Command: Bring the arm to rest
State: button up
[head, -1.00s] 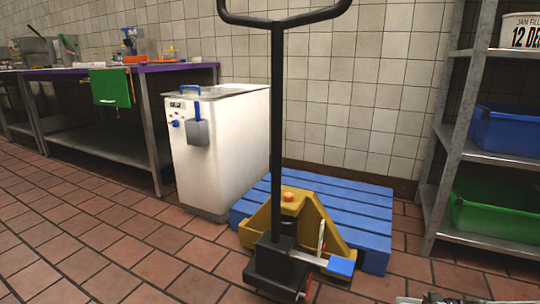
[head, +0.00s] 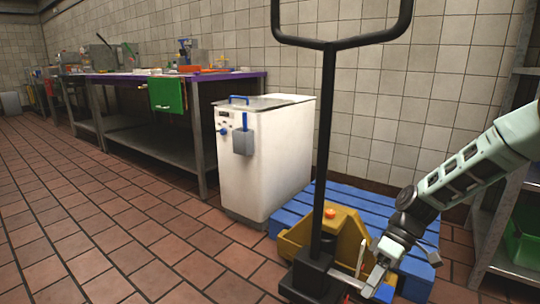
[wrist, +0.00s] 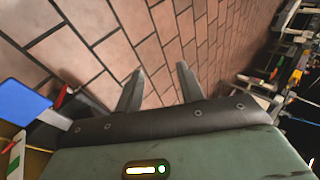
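My arm (head: 465,172), pale green with dark joints, reaches in from the right edge of the head view and slopes down to the left. Its end is low beside the pallet truck (head: 322,160), overlapping it in the picture; whether they touch cannot be told. In the wrist view my gripper (wrist: 160,82) has its two grey fingers apart with nothing between them. Red-brown floor tiles (wrist: 105,35) show beyond the fingertips.
The pallet truck's tall black handle stands at centre, with a blue pallet (head: 290,208) behind it. A white chest unit (head: 265,165) and a steel table with a purple edge (head: 180,74) stand left. Metal shelving (head: 492,225) is right. The left floor is clear.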

jog(key=s+a+r+m+t+h+p, duration=0.1)
jog(key=s+a+r+t+h+p, duration=0.2)
jog(key=s+r, duration=0.7)
jog(key=s+a+r+t+h, duration=0.25)
jog(key=s+a+r, duration=0.4)
jog(key=s, duration=0.75)
notch_tip(320, 180, up, 38)
jog(key=p, duration=3.8)
jog(key=shift+w+d+h, duration=0.25)
jog(key=shift+w+h, duration=0.1)
